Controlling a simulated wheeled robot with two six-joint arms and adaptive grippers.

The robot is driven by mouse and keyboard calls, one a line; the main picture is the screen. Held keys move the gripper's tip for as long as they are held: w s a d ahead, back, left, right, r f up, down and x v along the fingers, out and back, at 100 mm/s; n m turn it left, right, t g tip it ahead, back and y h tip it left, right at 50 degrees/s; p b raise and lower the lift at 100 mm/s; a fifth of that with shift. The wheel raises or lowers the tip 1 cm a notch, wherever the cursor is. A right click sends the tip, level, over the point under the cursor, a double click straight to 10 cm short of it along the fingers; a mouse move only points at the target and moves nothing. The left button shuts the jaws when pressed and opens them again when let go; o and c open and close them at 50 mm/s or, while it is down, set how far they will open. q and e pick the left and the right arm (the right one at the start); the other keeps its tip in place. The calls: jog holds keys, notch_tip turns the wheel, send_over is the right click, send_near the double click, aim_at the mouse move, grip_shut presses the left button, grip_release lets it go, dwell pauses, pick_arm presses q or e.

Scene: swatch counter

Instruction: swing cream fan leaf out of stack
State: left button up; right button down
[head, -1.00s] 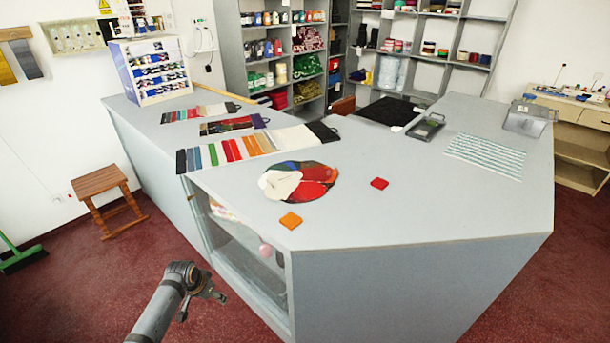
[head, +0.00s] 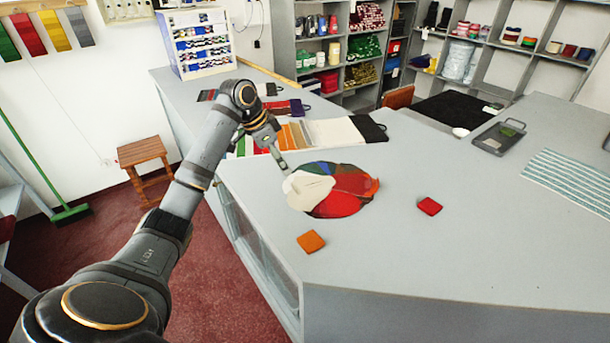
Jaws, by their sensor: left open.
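The fan stack (head: 345,202) lies flat on the grey counter, with red, blue, green and dark leaves spread in a round. The cream leaf (head: 309,189) lies on the stack's left side, partly over the other leaves. My left gripper (head: 284,167) is just beyond and left of the cream leaf, pointing down toward the counter. It is open and holds nothing that I can see. Whether its tip touches the counter or the leaf I cannot tell. My right gripper does not show.
An orange square (head: 311,241) and a red square (head: 430,206) lie in front of and right of the stack. Swatch strips (head: 299,134) lie behind, partly hidden by my arm. A dark tray (head: 499,137) and a striped cloth (head: 570,180) lie right. The counter's middle is clear.

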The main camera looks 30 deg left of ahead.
aim_at(294, 187)
pick_arm(q)
jog(key=x, duration=0.2)
jog(key=p+x, duration=0.1)
jog(key=x, duration=0.1)
jog(key=s+x, duration=0.1)
jog(key=x, duration=0.2)
jog(key=shift+d+p, duration=0.2)
jog(key=shift+p, duration=0.15)
jog(key=shift+x, duration=1.25)
jog(key=shift+a+f, duration=0.1)
jog(key=shift+f, duration=0.05)
jog(key=shift+c, duration=1)
jog(key=c, duration=0.7)
grip_shut()
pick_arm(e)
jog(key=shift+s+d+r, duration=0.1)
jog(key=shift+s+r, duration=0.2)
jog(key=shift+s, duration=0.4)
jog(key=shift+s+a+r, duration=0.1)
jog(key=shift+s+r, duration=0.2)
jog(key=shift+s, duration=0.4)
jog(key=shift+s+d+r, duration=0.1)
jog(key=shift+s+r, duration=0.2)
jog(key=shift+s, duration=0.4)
